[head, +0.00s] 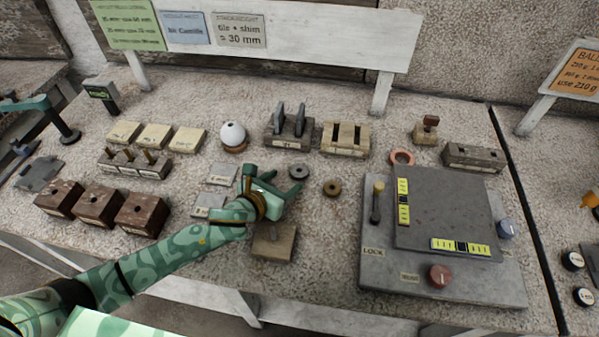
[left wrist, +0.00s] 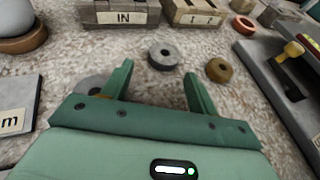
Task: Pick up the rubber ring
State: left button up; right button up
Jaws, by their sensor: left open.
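Three rings lie on the speckled bench: a dark grey ring (head: 299,171), a brass-brown ring (head: 332,188) and a reddish ring (head: 402,157). I cannot tell for certain which is rubber; the grey one lies nearest my left gripper (head: 274,178). In the left wrist view, the gripper (left wrist: 158,72) is open and empty, and the grey ring (left wrist: 163,55) lies just beyond the fingertips, roughly between them. The brass ring (left wrist: 219,70) is right of the right finger, and the reddish ring (left wrist: 243,24) is farther back. My right gripper is not in view.
Behind the rings stand a slotted block (head: 289,135) with grey plates and a pale slotted block (head: 345,138). A grey levelling plate (head: 445,210) with knobs stands right. A wooden block (head: 273,242) is below the gripper; small plates (head: 221,174) lie left.

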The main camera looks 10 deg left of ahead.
aim_at(294, 173)
pick_arm(q)
jog(key=b+x, duration=0.1)
jog(key=x, duration=0.3)
jog(key=shift+w+d, duration=0.15)
jog(key=shift+w, duration=0.3)
jog(key=shift+s+r, duration=0.1)
jog(key=shift+r, duration=0.05)
jog(key=c, duration=0.8)
jog(key=shift+r, duration=0.1)
